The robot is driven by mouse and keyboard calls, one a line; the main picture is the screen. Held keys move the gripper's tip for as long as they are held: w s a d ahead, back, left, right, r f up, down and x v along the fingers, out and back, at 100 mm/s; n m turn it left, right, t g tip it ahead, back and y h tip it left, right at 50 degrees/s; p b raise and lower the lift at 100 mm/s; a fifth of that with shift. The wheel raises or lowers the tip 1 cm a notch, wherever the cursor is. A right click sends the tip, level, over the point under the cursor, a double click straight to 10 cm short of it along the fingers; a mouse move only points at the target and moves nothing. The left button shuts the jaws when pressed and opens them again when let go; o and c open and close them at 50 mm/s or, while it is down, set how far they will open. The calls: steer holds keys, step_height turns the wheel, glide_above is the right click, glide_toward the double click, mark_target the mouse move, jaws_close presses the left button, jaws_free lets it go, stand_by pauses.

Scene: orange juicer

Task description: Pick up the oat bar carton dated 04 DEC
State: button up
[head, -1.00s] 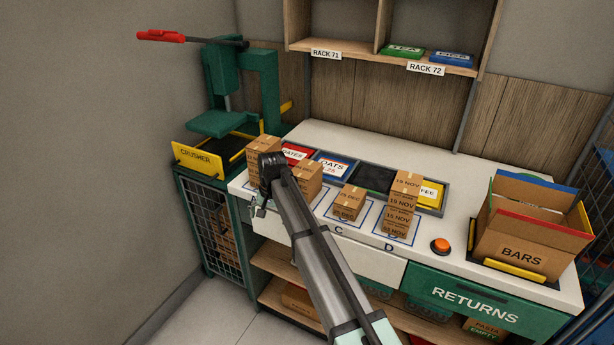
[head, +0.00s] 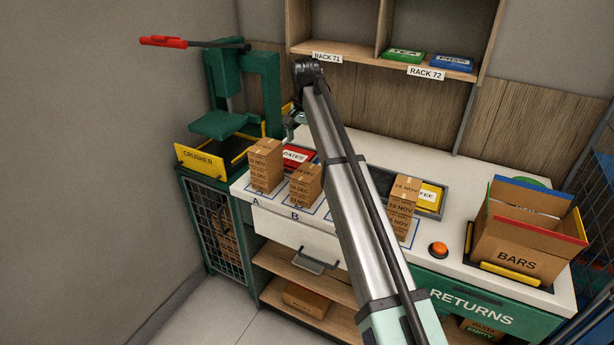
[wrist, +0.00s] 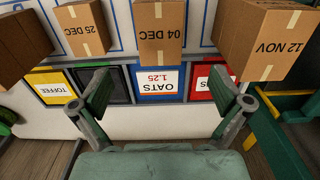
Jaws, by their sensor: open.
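The 04 DEC oat bar carton (wrist: 158,32) is a brown box with a pale tape strip, at the top centre of the wrist view. In the head view it appears to top the stack at B (head: 306,177), though its date is hard to read there. My gripper (wrist: 158,88) is open and empty, its fingers spread either side of the carton's line but apart from it. In the head view the gripper (head: 295,118) is above the back of the counter, partly hidden by my arm.
A 12 NOV carton (wrist: 262,38) stands beside it at A, and a 25 DEC carton (wrist: 85,27) on the other side. The D stack (head: 404,200) stands right of my arm. Bins, including OATS (wrist: 158,84), lie behind the stacks. The crusher (head: 215,120) is left; a rack shelf (head: 350,62) hangs above.

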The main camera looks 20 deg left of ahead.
mark_target(307, 172)
step_height(307, 172, down, 7)
steer(key=shift+f+p, duration=0.1)
steer(key=shift+p, duration=0.85)
steer(key=shift+w+f+p, duration=0.2)
steer(key=shift+f+p, duration=1.15)
steer(key=shift+f, duration=1.25)
steer(key=shift+d, duration=0.1)
steer(key=c, duration=1.2)
